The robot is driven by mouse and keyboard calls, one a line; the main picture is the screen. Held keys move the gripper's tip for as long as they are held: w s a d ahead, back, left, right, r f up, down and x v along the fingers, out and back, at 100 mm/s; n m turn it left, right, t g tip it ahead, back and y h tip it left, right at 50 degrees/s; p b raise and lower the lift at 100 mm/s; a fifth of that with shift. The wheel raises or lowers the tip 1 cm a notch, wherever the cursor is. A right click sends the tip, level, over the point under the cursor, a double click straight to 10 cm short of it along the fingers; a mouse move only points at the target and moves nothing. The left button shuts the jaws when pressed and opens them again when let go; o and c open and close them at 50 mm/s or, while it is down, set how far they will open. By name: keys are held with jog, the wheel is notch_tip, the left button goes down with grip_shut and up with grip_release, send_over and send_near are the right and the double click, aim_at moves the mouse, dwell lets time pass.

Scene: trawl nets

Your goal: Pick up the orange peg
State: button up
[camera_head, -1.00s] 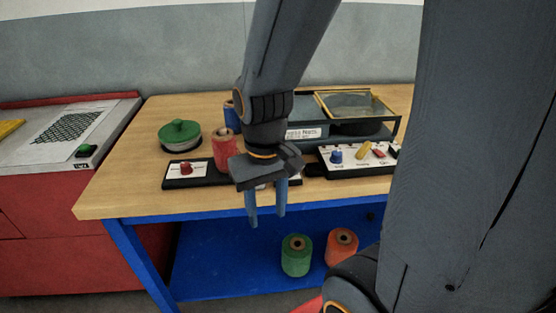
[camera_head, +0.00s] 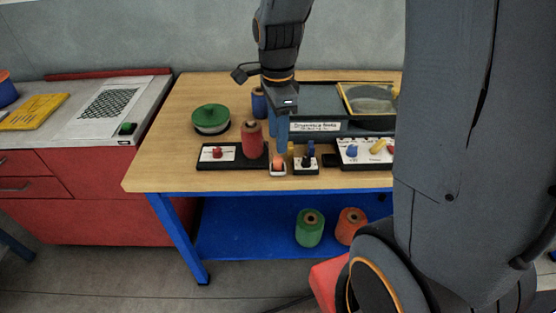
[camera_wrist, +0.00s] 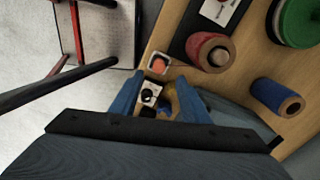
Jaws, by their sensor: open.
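The orange peg (camera_head: 278,160) is a short, rounded piece in a small white-rimmed holder near the table's front edge. In the wrist view the peg (camera_wrist: 158,65) lies just beyond my fingertips, roughly in line with the gap between them. My gripper (camera_head: 277,138) is open and points down over the table, a little above and behind the peg in the head view. In the wrist view its two blue fingers (camera_wrist: 157,92) are apart, with nothing held between them. A white tile with a black knob (camera_wrist: 149,96) shows between the fingers, below them.
The black knob piece (camera_head: 306,163) is close right. A green round container (camera_head: 211,119), a blue spool (camera_head: 259,102) and a grey box (camera_head: 318,128) are behind. Free wooden tabletop (camera_head: 165,150) lies left.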

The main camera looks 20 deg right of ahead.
aim_at(277, 158)
jog(key=shift+s+a+f+p, duration=0.1)
jog(key=shift+f+p, duration=0.95)
jog(key=shift+f, duration=2.85)
jog(key=shift+c, duration=0.3)
grip_shut()
